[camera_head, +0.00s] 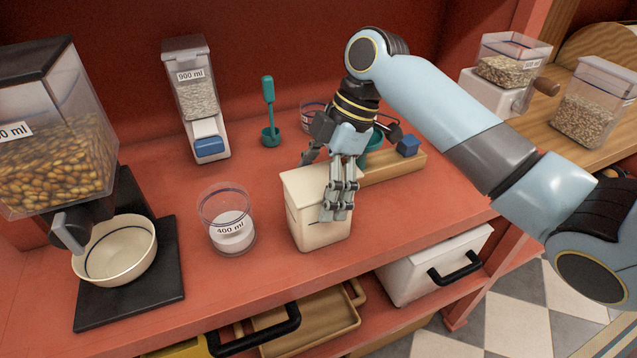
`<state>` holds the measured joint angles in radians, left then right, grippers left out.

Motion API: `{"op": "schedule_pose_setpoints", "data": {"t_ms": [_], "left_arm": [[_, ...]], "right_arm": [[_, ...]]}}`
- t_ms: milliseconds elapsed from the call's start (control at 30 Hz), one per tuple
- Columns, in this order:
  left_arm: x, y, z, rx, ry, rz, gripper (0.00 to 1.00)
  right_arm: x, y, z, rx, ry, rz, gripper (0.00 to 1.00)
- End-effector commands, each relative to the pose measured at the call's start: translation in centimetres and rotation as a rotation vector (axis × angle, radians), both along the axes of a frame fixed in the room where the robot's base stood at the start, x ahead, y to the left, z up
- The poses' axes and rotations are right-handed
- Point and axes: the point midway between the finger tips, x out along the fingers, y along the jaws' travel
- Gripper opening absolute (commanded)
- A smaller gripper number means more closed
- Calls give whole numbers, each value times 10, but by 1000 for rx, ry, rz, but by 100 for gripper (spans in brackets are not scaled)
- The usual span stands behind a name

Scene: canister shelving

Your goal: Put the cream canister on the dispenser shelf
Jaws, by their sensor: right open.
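The cream canister (306,222), a pale box with a flat lid, stands upright on the red shelf (400,217) with the dispensers. My right gripper (337,192) reaches down over the canister from above. Its fingers are open and show in front of the canister's right side, hiding part of the lid and front. I cannot tell whether they touch it. My left gripper is not in view.
A 400 ml glass cup (229,226) stands just left of the canister. A grain dispenser (55,130) has a bowl (112,262) beneath it. A 900 ml dispenser (198,98) and a teal scoop (269,112) stand behind. A wooden tray (395,171) is close on the right.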

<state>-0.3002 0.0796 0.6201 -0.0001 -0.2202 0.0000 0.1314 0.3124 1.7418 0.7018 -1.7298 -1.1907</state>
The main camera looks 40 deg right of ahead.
Motion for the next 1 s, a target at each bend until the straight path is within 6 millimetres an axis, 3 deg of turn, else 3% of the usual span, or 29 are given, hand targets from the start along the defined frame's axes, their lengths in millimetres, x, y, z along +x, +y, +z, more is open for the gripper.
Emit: {"op": "schedule_pose_setpoints", "data": {"t_ms": [267,700,1000], "left_arm": [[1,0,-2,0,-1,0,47],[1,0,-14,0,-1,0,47],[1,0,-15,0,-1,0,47]], "right_arm": [[0,-5,11,-3,-4,0,100],[-9,-39,95,-4,-4,0,100],[-11,-45,113,0,0,0,100]]}}
